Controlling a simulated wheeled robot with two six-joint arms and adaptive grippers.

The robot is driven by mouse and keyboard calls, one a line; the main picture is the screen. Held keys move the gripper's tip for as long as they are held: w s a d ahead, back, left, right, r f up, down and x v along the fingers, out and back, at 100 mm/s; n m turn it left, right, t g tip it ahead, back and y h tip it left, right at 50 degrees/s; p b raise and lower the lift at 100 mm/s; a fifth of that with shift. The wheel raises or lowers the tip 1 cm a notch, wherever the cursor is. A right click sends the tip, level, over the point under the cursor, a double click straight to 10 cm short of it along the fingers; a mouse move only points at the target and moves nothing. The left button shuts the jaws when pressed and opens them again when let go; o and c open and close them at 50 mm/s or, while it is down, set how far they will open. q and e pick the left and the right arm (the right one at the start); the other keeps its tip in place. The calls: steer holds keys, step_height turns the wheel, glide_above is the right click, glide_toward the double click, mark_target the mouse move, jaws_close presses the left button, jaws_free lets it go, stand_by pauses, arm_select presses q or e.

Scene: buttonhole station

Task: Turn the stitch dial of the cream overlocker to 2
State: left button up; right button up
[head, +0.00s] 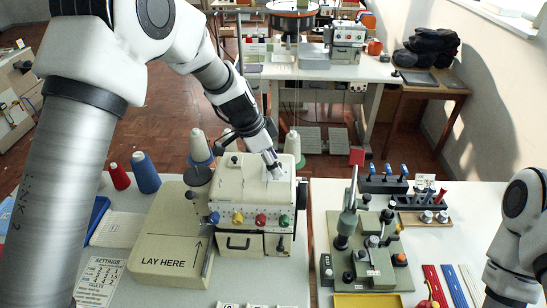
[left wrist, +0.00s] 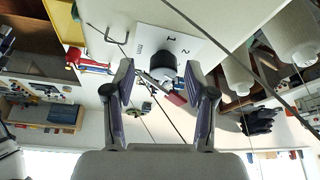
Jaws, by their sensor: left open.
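The cream overlocker (head: 228,187) stands on the table in the middle, with coloured knobs along its front. My left gripper (head: 274,168) points down at the right part of its top. In the left wrist view the stitch dial (left wrist: 163,64) is a black knob on a white plate (left wrist: 147,42) with numerals; 1 and 2 can be read. The open fingers of my left gripper (left wrist: 160,84) stand on either side of the knob in that view, with gaps. Contact and the dial's setting cannot be told. In the head view the gripper hides the dial.
Thread cones (head: 201,147) stand behind the overlocker. A cream "LAY HERE" plate (head: 165,245) is at its left. A green press-like device (head: 372,250) stands on the right table, near a yellow tray (head: 366,300) and coloured strips (head: 453,285).

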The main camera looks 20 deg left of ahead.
arm_select(q)
steer(key=shift+w+f, duration=0.5)
steer(key=shift+w, duration=0.15)
steer(key=shift+s+r, duration=0.1)
steer(key=shift+s, duration=0.1)
steer(key=shift+c, duration=0.3)
steer(key=shift+s+r, duration=0.2)
steer(key=shift+s, duration=0.1)
steer(key=c, duration=0.6)
steer(key=shift+s, duration=0.1)
jaws_close()
arm_select(e)
steer(key=shift+w, duration=0.15)
arm_select(q)
steer(key=shift+f, duration=0.15)
arm_select(e)
steer(key=shift+f, duration=0.15)
